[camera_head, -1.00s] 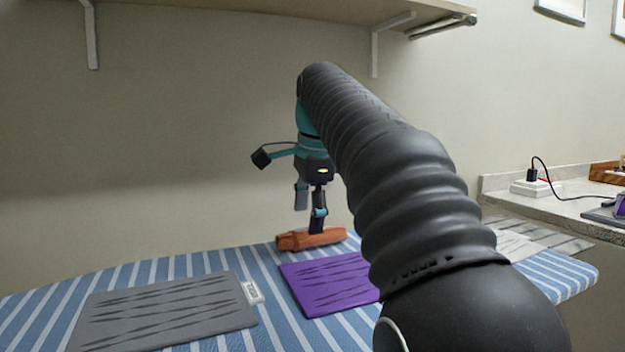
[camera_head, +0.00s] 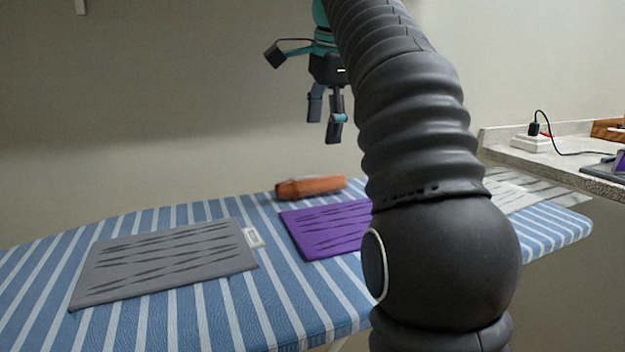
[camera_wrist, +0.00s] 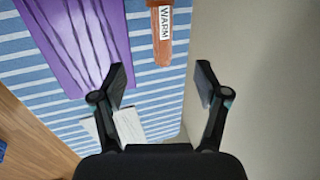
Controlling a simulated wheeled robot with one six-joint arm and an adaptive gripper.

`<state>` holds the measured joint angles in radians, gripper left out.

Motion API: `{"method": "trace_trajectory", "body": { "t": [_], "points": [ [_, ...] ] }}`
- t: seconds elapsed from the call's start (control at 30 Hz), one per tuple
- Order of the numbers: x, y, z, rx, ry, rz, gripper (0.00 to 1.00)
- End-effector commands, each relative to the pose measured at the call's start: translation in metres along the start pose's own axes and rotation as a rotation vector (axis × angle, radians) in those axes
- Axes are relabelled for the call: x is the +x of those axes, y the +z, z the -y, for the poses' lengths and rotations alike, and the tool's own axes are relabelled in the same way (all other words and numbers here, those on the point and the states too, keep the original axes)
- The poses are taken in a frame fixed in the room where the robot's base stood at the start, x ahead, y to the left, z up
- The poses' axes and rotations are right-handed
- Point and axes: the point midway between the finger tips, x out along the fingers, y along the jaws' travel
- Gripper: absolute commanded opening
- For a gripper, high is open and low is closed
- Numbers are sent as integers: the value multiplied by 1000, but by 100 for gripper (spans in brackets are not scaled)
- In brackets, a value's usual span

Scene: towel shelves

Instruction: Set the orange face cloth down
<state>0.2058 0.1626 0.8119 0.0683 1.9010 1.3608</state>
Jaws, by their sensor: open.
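The orange face cloth (camera_head: 311,188) lies rolled on the blue-and-white striped board (camera_head: 180,223), near its back edge and just behind the purple cloth. In the wrist view the orange face cloth (camera_wrist: 161,42) shows at the top, with a white label reading "WARM". My gripper (camera_head: 322,130) is open and empty, held in the air above the orange cloth and apart from it. In the wrist view my gripper's fingers (camera_wrist: 163,78) stand wide apart with nothing between them.
A purple cloth (camera_head: 325,228) and a grey cloth (camera_head: 165,262) lie flat on the striped board. A small white tag (camera_head: 253,238) sits at the grey cloth's edge. A pale cloth (camera_head: 505,195) lies at the right. A counter (camera_head: 560,160) with a plugged-in cable stands at the right.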

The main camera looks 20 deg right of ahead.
Motion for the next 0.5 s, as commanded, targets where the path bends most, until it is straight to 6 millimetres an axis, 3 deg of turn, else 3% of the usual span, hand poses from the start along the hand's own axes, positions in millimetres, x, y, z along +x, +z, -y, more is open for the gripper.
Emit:
{"method": "trace_trajectory", "body": {
  "t": [0.5],
  "points": [
    [69,0,-1,0,2,0,74]
  ]
}}
